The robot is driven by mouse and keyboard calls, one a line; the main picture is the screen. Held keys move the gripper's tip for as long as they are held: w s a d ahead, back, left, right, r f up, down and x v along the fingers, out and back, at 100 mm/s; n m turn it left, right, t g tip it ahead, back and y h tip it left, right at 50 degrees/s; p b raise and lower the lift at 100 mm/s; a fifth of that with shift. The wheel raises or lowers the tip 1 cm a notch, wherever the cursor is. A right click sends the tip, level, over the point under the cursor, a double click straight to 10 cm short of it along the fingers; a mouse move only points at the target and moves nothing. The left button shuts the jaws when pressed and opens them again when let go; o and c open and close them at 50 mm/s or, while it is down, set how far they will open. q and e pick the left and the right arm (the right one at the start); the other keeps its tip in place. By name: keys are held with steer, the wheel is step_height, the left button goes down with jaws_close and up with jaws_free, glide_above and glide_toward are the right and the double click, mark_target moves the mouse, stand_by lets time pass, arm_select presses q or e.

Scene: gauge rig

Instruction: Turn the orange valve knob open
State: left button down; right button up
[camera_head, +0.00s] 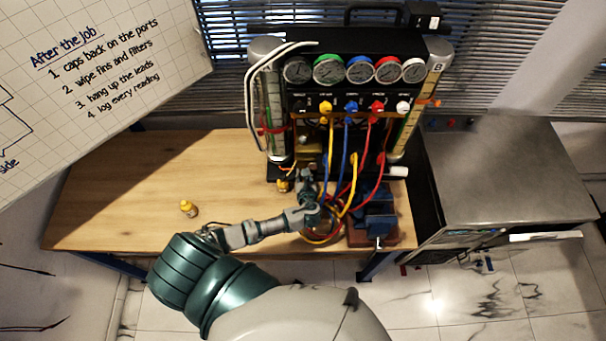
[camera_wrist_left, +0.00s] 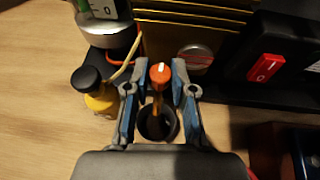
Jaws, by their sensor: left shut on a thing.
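The orange valve knob (camera_wrist_left: 160,73) has a white mark on its face and sits between the fingertips of my left gripper (camera_wrist_left: 160,80) in the left wrist view. The two fingers close on it from both sides. In the head view my left gripper (camera_head: 306,180) is low at the front of the gauge rig (camera_head: 352,85), and it hides the knob there. My right gripper is in neither view.
Yellow, blue and red hoses (camera_head: 350,195) hang close right of my left gripper. A blue vise (camera_head: 380,215) stands at the table's front right.

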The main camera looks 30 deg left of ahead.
arm_select(q)
steer(key=shift+f+n+g+y, duration=0.1)
steer(key=shift+n+g+y, duration=0.2)
steer(key=shift+n+y, duration=0.1)
steer(key=c, duration=1.2)
jaws_free()
steer(key=shift+c, duration=0.2)
steer(key=v, duration=1.2)
steer(key=shift+w+d, duration=0.1)
